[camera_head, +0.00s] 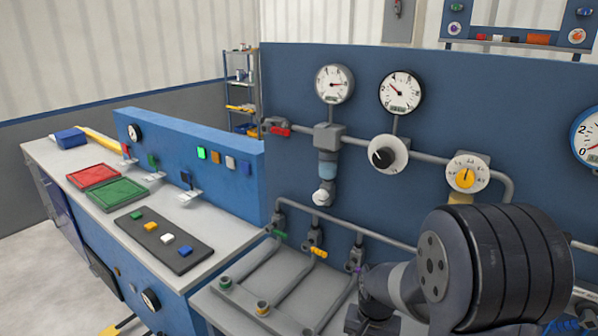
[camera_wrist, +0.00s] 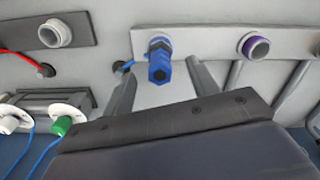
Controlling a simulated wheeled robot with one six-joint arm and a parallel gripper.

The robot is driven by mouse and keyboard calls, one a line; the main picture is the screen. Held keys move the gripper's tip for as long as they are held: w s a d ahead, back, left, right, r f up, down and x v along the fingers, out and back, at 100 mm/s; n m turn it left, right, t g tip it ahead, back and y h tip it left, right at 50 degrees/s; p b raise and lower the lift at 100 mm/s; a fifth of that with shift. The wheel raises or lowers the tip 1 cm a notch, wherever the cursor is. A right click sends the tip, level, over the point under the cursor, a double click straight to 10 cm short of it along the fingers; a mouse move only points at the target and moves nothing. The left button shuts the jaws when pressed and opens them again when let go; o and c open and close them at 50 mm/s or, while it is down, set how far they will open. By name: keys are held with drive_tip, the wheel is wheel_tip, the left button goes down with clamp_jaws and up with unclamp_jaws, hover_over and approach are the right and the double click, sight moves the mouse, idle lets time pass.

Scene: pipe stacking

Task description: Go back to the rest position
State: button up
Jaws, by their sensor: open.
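My gripper (camera_wrist: 163,82) shows at the bottom of the wrist view, a dark body with two grey fingers spread apart. It is open, with nothing clearly held between the fingers. A blue fitting (camera_wrist: 158,62) sits on a grey panel just beyond the gap between the fingers; I cannot tell whether they touch it. In the head view my arm (camera_head: 490,265) fills the lower right, and the gripper's fingers cannot be made out there.
A purple-ringed port (camera_wrist: 255,47) and a plain port (camera_wrist: 55,33) flank the blue fitting. A blue panel (camera_head: 300,110) with gauges, valves and pipes stands behind the arm. A bench with a red tray (camera_head: 94,176) and a green tray (camera_head: 117,194) is at left.

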wheel_tip(320, 180, up, 7)
drive_tip(key=shift+f, duration=0.15)
drive_tip(key=shift+s+f, duration=0.1)
wheel_tip(320, 180, down, 9)
drive_tip(key=shift+f, duration=0.2)
drive_tip(key=shift+p, duration=0.6)
wheel_tip(320, 180, up, 11)
drive_tip(key=p, duration=0.7)
drive_tip(key=shift+f, duration=0.15)
drive_tip(key=shift+r, duration=0.55)
